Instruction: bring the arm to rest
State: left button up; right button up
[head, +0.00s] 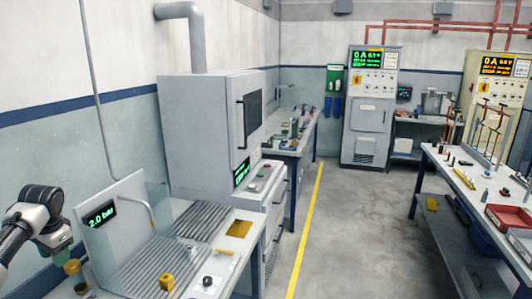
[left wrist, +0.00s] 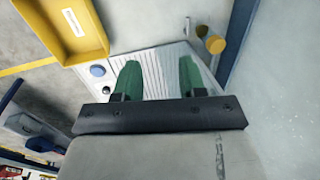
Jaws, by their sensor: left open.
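My left arm comes in at the left edge of the head view, and its dark wrist (head: 50,220) is raised beside the grey panel with the 2.0 bar display (head: 101,216). The fingers are not clear in that view. In the left wrist view my left gripper (left wrist: 158,78) shows two green fingers spread apart. Nothing is between them but a pale ribbed surface beyond. My right arm and gripper are in neither view.
A ribbed grey bench top (head: 160,262) lies right of the arm, with a yellow block (head: 167,282) and a dark knob (head: 207,281). The floor (head: 350,230) in the middle is clear.

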pick_arm(q)
jog(key=s+d+f+m, duration=0.3)
jog(key=s+d+f, duration=0.1)
jog(key=d+f, duration=1.3)
jog(key=s+d+f+t+h, duration=0.15)
jog(key=s+d+f, duration=0.35)
jog(key=s+d, duration=0.65)
jog(key=s+d+r+n+t, duration=0.1)
jog(key=s+d+r+n, duration=0.15)
jog(key=s, duration=0.75)
jog(key=s+d+r+n+t, duration=0.1)
jog(key=s+r+n, duration=0.15)
jog(key=s, duration=0.75)
notch_tip(320, 180, down, 38)
jog(key=r+g+b, duration=0.1)
jog(key=g+b, duration=0.1)
jog(key=b, duration=1)
jog(key=s+a+f+b, duration=0.1)
jog(key=s+f+b, duration=0.4)
jog(key=f, duration=0.8)
jog(key=s+a+f+m+g+b, duration=0.1)
jog(key=s+f+b, duration=0.4)
jog(key=s+f, duration=0.7)
notch_tip(320, 180, down, 2)
jog(key=shift+a+f, duration=0.1)
jog(key=shift+a, duration=0.45)
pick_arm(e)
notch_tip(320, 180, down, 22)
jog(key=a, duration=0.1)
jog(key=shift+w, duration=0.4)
